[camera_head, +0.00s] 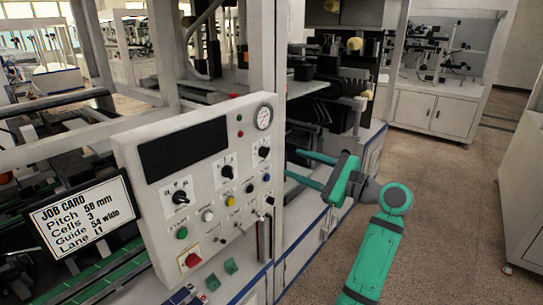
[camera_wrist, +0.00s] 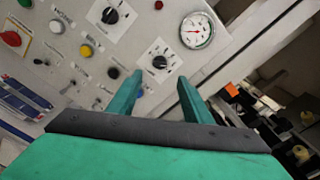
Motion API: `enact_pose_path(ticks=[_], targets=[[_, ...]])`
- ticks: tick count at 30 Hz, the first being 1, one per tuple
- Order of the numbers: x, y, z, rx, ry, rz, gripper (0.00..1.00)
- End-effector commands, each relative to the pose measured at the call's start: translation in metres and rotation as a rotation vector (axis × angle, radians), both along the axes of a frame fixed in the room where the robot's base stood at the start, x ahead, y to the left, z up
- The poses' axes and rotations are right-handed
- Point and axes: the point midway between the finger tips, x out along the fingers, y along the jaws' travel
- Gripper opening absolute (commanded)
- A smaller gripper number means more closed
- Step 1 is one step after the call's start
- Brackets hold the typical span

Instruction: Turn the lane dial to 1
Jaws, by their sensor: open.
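The grey control panel (camera_head: 150,160) carries three black rotary dials on white plates: a left dial (camera_head: 181,197), a middle dial (camera_head: 228,172) and an upper right dial (camera_head: 264,152). Their labels are too small to read, so I cannot tell which is the lane dial. My gripper (camera_head: 293,163) is open and empty, to the right of the panel and apart from it. In the wrist view my gripper (camera_wrist: 160,78) has its fingertips just below the upper right dial (camera_wrist: 159,62) in the picture. The middle dial (camera_wrist: 110,15) is at the top.
A pressure gauge (camera_head: 263,117) sits at the panel's top right corner, and a dark display (camera_head: 184,149) at its top. Several coloured buttons and a red stop button (camera_head: 190,261) lie below. A job card (camera_head: 80,213) hangs left. Open floor (camera_head: 440,200) lies right.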

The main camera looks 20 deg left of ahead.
Motion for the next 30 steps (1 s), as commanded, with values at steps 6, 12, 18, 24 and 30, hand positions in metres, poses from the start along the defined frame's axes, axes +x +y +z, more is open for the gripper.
enact_pose_path(ticks=[6, 12, 18, 24, 30], targets=[[0.011, 0.033, -0.001, -0.001, -0.001, 0.002, 0.45], [0.023, 0.066, -0.001, -0.001, -0.001, 0.002, 0.45], [0.032, 0.088, -0.001, -0.001, -0.001, -0.001, 0.45], [0.035, 0.096, -0.001, -0.002, -0.002, -0.002, 0.45], [0.035, 0.096, -0.001, -0.002, -0.002, -0.002, 0.45]])
